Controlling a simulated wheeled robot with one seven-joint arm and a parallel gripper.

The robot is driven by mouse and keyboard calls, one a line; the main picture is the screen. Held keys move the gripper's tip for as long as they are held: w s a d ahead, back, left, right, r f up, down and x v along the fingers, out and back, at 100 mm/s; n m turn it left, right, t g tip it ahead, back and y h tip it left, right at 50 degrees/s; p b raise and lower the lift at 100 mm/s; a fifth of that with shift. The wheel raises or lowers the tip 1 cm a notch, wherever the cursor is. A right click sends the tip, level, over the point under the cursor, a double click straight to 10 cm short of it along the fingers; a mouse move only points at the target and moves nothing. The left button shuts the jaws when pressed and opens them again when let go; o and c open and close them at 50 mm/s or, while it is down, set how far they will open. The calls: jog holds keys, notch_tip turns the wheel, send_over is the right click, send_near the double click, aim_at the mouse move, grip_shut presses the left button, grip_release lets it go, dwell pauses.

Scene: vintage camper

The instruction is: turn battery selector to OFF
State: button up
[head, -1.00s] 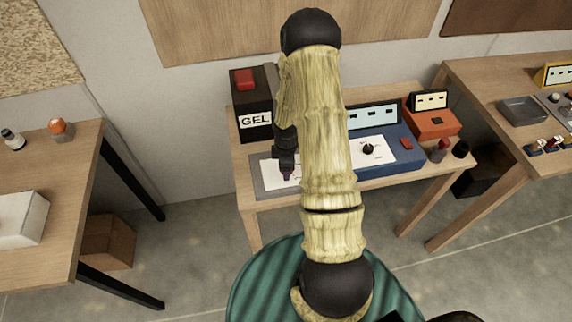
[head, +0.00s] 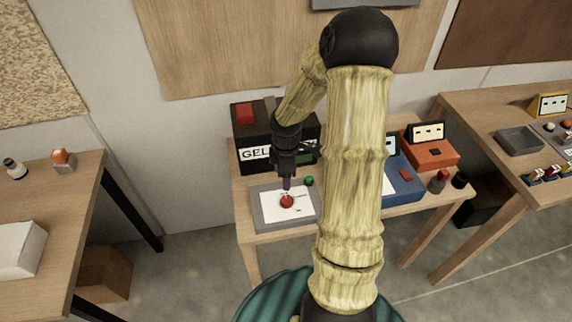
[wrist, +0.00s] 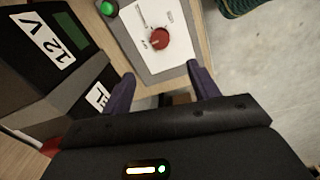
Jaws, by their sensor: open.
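The battery selector is a round red knob (head: 287,201) on a white plate, set on a grey panel (head: 258,212) at the left front of the middle table. The knob also shows in the wrist view (wrist: 159,39), with a pale mark on its face; the plate's lettering is too small to read. My gripper (head: 287,183) points down just above and behind the knob in the head view. In the wrist view my gripper (wrist: 163,78) has its two dark fingers apart, with nothing between them. The knob lies beyond the fingertips, apart from them.
A black GEL battery (head: 246,154) stands behind the panel. A green button (head: 309,181) sits near the panel's back right. To the right are a blue device (head: 405,185) and an orange box (head: 430,155). My arm hides part of the table.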

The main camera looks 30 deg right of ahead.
notch_tip(320, 180, up, 3)
jog(key=shift+s+r, duration=0.1)
dwell(0.5)
jog(key=s+a+r+m+t, duration=0.1)
jog(key=s+a+r+m, duration=0.6)
jog(key=s+a+m, duration=0.4)
jog(key=shift+s+a+r+m+t, duration=0.2)
jog(key=shift+a+r+m+t, duration=0.2)
jog(key=shift+a+m, duration=0.5)
